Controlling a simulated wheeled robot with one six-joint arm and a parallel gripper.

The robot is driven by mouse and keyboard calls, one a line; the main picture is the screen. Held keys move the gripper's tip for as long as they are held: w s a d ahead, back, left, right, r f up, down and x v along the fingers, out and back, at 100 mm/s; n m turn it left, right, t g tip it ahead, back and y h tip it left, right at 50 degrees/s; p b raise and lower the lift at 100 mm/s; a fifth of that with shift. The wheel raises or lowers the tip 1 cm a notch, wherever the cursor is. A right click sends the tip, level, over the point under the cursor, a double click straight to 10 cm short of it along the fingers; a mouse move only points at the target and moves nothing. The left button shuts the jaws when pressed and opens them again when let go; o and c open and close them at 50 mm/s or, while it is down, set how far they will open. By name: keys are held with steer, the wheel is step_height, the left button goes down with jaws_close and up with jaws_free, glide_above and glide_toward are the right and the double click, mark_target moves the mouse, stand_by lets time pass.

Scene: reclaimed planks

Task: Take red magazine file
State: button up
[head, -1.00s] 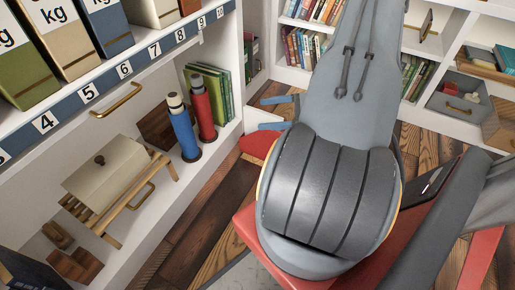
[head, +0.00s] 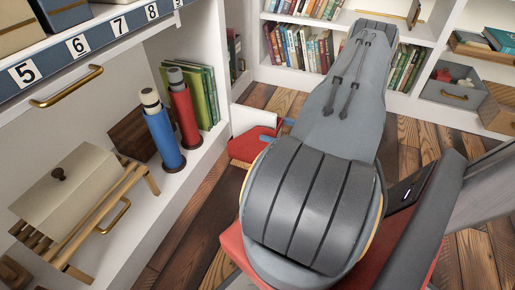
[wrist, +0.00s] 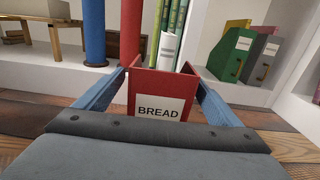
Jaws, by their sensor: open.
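The red magazine file (wrist: 188,88) stands upright in the wrist view, with a white label reading BREAD on its near face. White papers (wrist: 167,52) rise from its top. In the head view the red file (head: 242,149) shows low beside the white cabinet, partly hidden by my arm. My gripper (wrist: 162,78) is open, with one blue finger on each side of the file. I cannot tell whether either finger touches it. In the head view my blue fingers (head: 275,130) appear at the file's right edge.
A blue bottle (head: 162,135) and a red bottle (head: 185,115) stand on the left cabinet's shelf, by green books (head: 203,90). A cream bread box (head: 68,180) sits on a wooden rack. Green and grey files (wrist: 234,52) stand farther back. Plank floor (head: 190,235) is clear.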

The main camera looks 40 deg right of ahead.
mark_target(258, 123)
steer(key=shift+b+x, duration=1.8)
steer(key=shift+x, duration=1.5)
steer(key=shift+d+r, duration=0.1)
steer(key=shift+d, duration=0.05)
steer(key=shift+c, duration=0.4)
steer(key=c, duration=1.7)
steer(key=shift+c, duration=0.2)
steer(key=shift+r, duration=0.15)
